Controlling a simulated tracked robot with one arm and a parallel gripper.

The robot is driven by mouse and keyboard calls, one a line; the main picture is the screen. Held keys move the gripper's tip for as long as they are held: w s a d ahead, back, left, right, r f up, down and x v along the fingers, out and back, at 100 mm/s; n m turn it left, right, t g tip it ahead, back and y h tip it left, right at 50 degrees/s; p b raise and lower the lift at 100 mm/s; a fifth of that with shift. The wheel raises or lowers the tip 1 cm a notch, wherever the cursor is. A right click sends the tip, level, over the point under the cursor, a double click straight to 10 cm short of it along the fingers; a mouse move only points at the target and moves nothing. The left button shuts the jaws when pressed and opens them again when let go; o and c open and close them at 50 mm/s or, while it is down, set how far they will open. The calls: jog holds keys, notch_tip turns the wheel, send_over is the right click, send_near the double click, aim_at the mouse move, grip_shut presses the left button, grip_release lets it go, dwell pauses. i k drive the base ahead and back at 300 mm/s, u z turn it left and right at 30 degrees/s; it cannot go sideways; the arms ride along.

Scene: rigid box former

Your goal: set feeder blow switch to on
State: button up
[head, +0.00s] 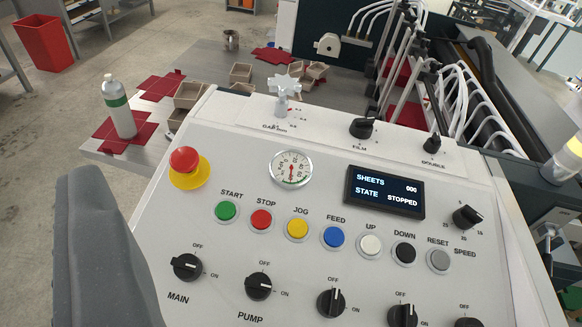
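A row of black rotary switches with OFF and ON marks runs along the lower part of the white control panel (150,225). The MAIN switch (187,267) and the PUMP switch (259,286) have readable labels. Part of my gripper (95,240), one grey finger, stands at the lower left, apart from the switches. Its other finger does not show.
A red emergency button (184,161), a gauge (291,168), several coloured push buttons and a display (385,192) reading STOPPED sit above the switches. A SPEED knob (467,217) is at the right. A bottle (119,107) and open boxes stand on the table behind.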

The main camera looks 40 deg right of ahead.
aim_at(331, 304)
jog(key=z, duration=1.3)
jog(key=k, duration=1.45)
jog(key=u, duration=0.35)
jog(key=i, duration=1)
jog(key=z, duration=0.05)
